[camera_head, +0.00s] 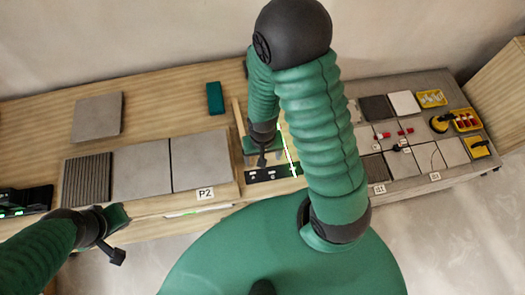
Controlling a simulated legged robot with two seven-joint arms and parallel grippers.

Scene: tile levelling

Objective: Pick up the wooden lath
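A pale narrow wooden strip (239,117), which looks like the lath, shows just left of my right forearm. Its full length and what it rests on are partly hidden. My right gripper (262,158) points down over a recessed spot between the two work surfaces, close to the strip's lower end. I cannot tell whether it touches the strip or whether its fingers are open. My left gripper (117,236) hangs in front of the left bench's front edge, away from the strip. Its finger opening is not clear, and I see nothing held in it.
The left wooden bench (170,92) bears grey tiles (140,170), a ribbed dark tile (87,180), a loose tile (97,117) and a green block (214,98). The right bench (405,187) bears tiles, red-and-white pieces and yellow trays (432,98). My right arm hides the middle.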

